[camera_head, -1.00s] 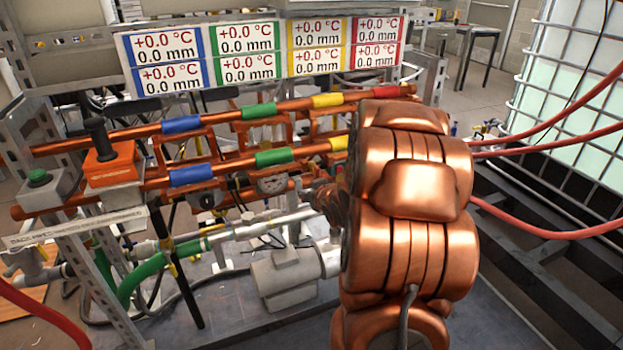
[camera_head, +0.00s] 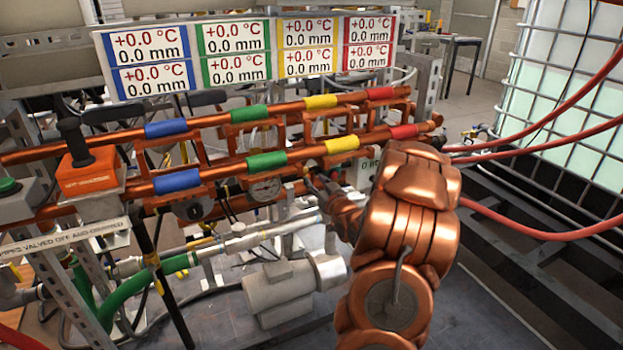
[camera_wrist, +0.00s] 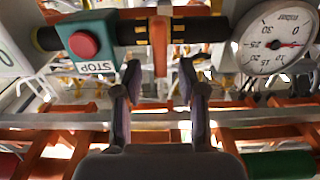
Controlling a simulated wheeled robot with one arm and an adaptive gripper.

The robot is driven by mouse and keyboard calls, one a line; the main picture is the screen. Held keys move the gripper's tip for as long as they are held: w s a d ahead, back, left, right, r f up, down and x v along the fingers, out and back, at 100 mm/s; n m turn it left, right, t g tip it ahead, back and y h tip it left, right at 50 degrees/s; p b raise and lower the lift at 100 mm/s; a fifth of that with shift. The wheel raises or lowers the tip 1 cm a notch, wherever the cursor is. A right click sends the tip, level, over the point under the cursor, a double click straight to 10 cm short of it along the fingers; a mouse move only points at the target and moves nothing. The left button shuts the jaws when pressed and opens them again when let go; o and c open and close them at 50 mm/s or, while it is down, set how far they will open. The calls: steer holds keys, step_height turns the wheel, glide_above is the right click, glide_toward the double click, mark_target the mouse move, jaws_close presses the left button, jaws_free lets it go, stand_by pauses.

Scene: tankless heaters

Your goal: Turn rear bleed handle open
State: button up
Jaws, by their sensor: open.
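My gripper (camera_wrist: 157,82) shows in the wrist view with its two dark fingers spread and nothing between the tips. Ahead of the gap, an upright orange piece (camera_wrist: 160,48) crosses a dark horizontal pipe (camera_wrist: 122,35) with brass-coloured fittings. I cannot tell whether this orange piece is the rear bleed handle; no label on it can be read. The fingers look apart from it. In the head view my copper arm reaches toward the lower pipe, and my fingers cannot be made out clearly there.
A green box with a red STOP button (camera_wrist: 84,44) is left of the fingers, and a round gauge (camera_wrist: 275,44) is to their right. Copper pipes (camera_head: 222,168) with coloured bands cross the rack. A grey motor (camera_head: 280,292) sits below. Red hoses (camera_head: 540,228) run at right.

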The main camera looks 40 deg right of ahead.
mark_target(313, 179)
steer(key=shift+x, duration=1.05)
steer(key=shift+w+d, duration=0.2)
steer(key=shift+w, duration=0.35)
steer(key=shift+f, duration=0.1)
jaws_close()
